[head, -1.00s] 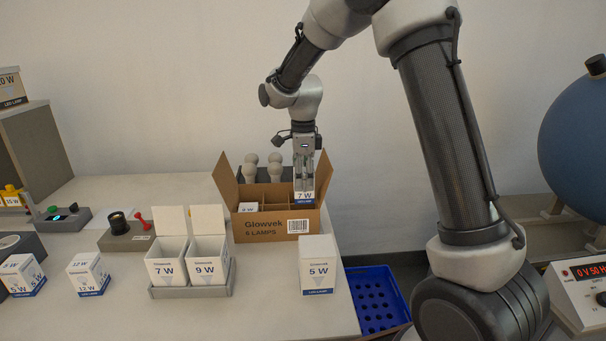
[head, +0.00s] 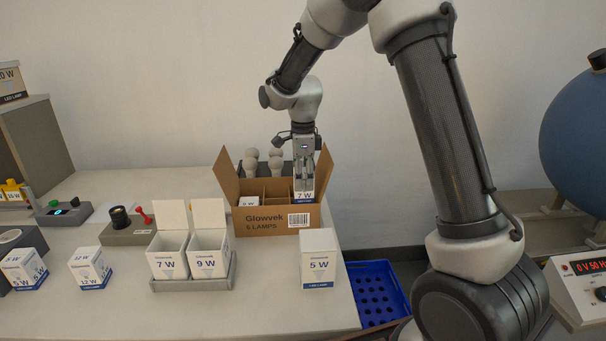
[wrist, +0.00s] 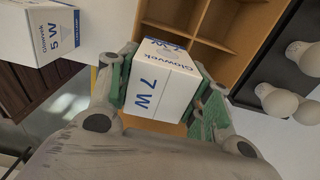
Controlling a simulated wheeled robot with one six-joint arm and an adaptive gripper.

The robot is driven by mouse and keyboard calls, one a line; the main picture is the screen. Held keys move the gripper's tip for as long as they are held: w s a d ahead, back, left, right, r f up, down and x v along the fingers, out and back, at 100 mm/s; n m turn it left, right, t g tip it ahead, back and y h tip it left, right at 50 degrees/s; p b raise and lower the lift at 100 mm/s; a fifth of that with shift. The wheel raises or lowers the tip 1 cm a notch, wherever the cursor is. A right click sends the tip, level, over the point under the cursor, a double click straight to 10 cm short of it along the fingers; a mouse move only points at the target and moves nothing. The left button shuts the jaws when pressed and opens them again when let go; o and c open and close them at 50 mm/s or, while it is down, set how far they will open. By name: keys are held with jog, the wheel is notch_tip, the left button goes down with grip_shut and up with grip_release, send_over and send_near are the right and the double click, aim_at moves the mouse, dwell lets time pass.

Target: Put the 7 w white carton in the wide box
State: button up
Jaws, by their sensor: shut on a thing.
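The 7 W white carton (wrist: 160,82) is between the green-padded fingers of my gripper (wrist: 165,90) in the wrist view. In the head view my gripper (head: 303,180) points down, shut on this carton (head: 304,196) at the right front of the wide box. The wide box (head: 262,221) is an open brown Glowvek carton with divided compartments. The held carton's lower end is hidden behind the box's front wall, so it appears at least partly inside a compartment. Another white carton (head: 249,201) sits in the box's front left compartment.
White bulbs (head: 276,160) stand on a dark rack behind the box. Open 7 W (head: 167,257) and 9 W (head: 208,256) cartons stand in a grey tray in front. A 5 W carton (head: 319,258) stands front right. A blue crate (head: 376,295) lies below the table's right edge.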

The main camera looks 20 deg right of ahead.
aim_at(303, 193)
jog(key=shift+f, duration=2.8)
jog(key=o, duration=0.8)
jog(key=shift+c, duration=0.2)
jog(key=shift+r, duration=0.15)
jog(key=shift+r, duration=4.45)
